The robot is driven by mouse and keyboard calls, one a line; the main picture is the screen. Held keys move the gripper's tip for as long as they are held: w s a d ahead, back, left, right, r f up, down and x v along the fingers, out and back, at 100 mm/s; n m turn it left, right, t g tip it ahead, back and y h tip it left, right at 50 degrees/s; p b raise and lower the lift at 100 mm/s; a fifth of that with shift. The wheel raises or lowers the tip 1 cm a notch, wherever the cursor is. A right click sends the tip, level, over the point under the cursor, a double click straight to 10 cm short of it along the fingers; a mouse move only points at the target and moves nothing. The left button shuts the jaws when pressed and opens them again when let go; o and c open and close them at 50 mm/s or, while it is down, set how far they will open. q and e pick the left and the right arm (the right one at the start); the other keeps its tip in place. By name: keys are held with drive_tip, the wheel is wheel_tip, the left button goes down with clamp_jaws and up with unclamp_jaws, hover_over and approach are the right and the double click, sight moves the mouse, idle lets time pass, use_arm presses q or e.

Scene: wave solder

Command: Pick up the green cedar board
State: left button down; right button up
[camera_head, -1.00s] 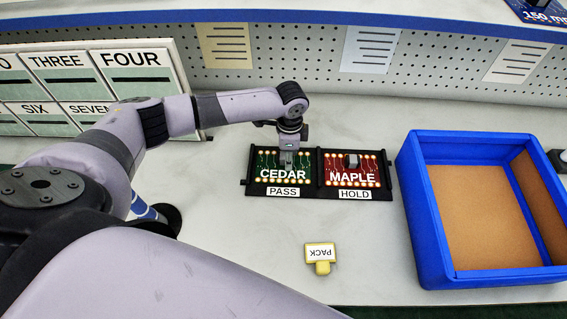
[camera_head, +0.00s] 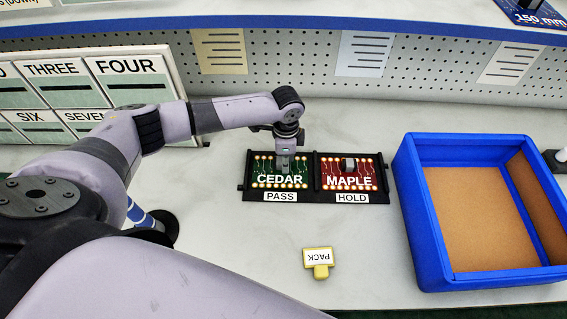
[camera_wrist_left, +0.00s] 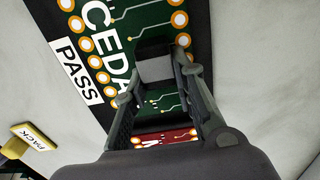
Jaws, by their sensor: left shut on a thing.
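The green cedar board (camera_head: 279,180) lies in the left bay of a black holder (camera_head: 243,187), above a PASS label. My left gripper (camera_head: 284,166) reaches down onto it from above. In the left wrist view the green board (camera_wrist_left: 150,25) fills the upper middle. There the left gripper (camera_wrist_left: 158,95) has its fingers around a dark grey block on the board and is shut on it. The board appears to sit in the holder still. My right gripper does not show.
The red maple board (camera_head: 347,180) sits in the right bay above a HOLD label. A yellow PACK tag (camera_head: 318,261) lies in front. A blue bin (camera_head: 423,229) stands at the right. A numbered rack (camera_head: 86,84) stands at the back left.

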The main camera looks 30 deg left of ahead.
use_arm(q)
wheel_tip(320, 180, up, 20)
drive_tip(key=b, duration=0.2)
idle(0.7)
